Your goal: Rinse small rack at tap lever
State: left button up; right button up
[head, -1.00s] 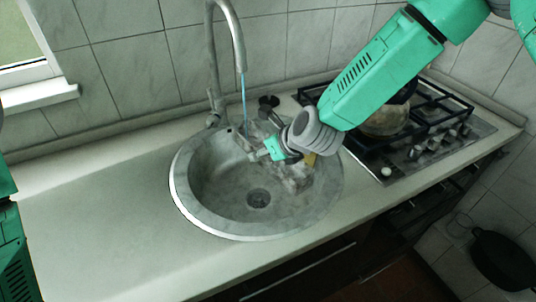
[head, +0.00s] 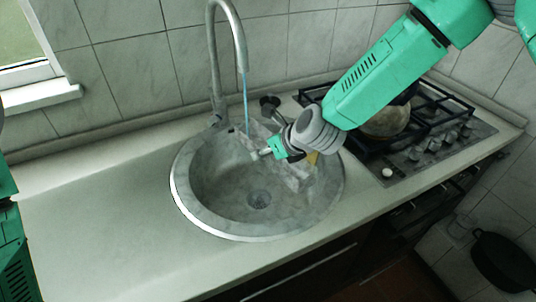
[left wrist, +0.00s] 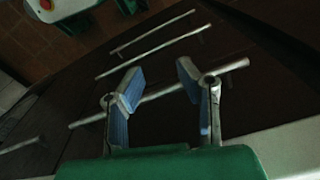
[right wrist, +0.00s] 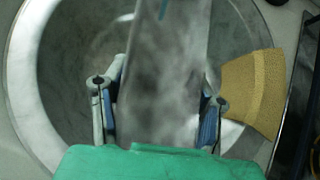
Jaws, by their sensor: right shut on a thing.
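My right gripper (head: 262,153) is over the sink (head: 182,192), below and to the right of the tap (head: 239,45). In the right wrist view its fingers (right wrist: 160,95) are shut on a flat, mottled grey piece, which I take to be the small rack (right wrist: 160,75). A thin blue water stream (head: 245,105) falls from the spout; a blue streak shows near the piece's far end in the right wrist view, but contact is unclear. The tap lever is hard to make out. My left gripper (left wrist: 158,75) is open and empty, seen only in its wrist view.
A yellow sponge-like piece (right wrist: 252,90) lies at the sink's right rim. A stove with black grates (head: 440,105) and a pot (head: 386,122) stands to the right. The counter (head: 100,215) left of the sink is clear. Drawer handles (left wrist: 150,45) lie below my left gripper.

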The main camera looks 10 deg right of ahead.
aim_at(282, 169)
jog(key=shift+d, duration=0.25)
jog(key=shift+a, duration=0.1)
jog(key=shift+a, duration=0.55)
jog(key=shift+d, duration=0.15)
jog(key=shift+d, duration=0.5)
jog(key=shift+s+d, duration=0.2)
jog(key=shift+s, duration=1.8)
jog(key=shift+s+d, duration=0.2)
jog(key=shift+s, duration=1.8)
